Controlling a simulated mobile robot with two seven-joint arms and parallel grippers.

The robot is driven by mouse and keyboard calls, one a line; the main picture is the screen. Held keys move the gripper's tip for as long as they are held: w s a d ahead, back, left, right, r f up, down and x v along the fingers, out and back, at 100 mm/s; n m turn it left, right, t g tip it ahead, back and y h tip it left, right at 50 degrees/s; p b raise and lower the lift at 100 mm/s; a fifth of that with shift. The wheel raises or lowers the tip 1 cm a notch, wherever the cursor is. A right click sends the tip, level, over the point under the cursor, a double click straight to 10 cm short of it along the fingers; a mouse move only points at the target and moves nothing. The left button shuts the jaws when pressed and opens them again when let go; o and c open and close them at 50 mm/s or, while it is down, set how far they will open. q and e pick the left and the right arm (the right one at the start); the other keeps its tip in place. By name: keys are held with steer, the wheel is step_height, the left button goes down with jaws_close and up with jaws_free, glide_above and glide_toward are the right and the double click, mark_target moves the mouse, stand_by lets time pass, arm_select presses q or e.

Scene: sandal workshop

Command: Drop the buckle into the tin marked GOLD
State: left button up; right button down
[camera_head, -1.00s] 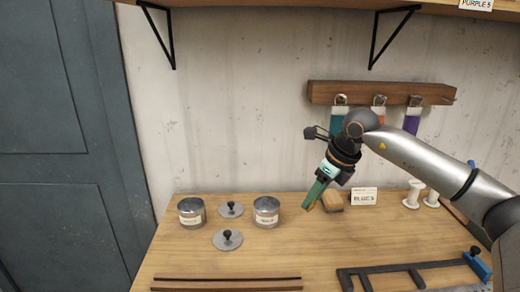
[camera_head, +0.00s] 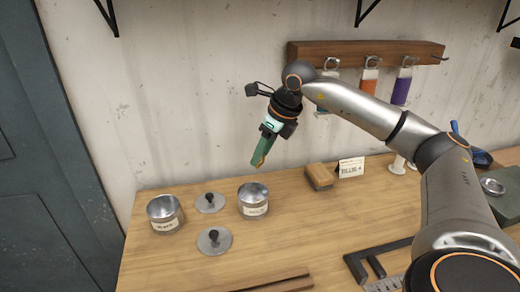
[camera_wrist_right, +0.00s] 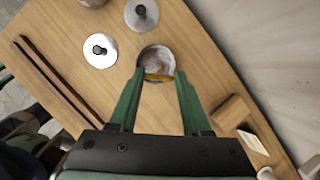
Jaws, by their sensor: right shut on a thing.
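My right gripper (camera_head: 261,162) has green fingers and hangs tilted above and slightly behind the right tin (camera_head: 254,208). In the right wrist view my right gripper (camera_wrist_right: 157,77) is shut on a small gold buckle (camera_wrist_right: 158,77), which shows across the open mouth of that same tin (camera_wrist_right: 151,58). The buckle is barely visible in the head view. A second open tin (camera_head: 164,222) stands to the left. Both tins are grey metal with white labels, whose words are too small to read surely. My left gripper is not in view.
Two grey lids with black knobs, a back lid (camera_head: 210,202) and a front lid (camera_head: 214,241), lie between the tins. A wooden block (camera_head: 319,177) and a label card (camera_head: 351,167) stand right. A wooden rack (camera_head: 365,52) with coloured straps hangs on the wall.

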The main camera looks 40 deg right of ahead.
step_height(320, 180, down, 5)
steer(key=b, duration=0.3)
steer(key=shift+r, duration=0.2)
steer(key=shift+c, duration=1.4)
jaws_free()
steer(key=v, duration=1.2)
steer(key=shift+r, duration=0.25)
steer(key=shift+s, duration=0.1)
steer(key=shift+s+d+f, duration=0.1)
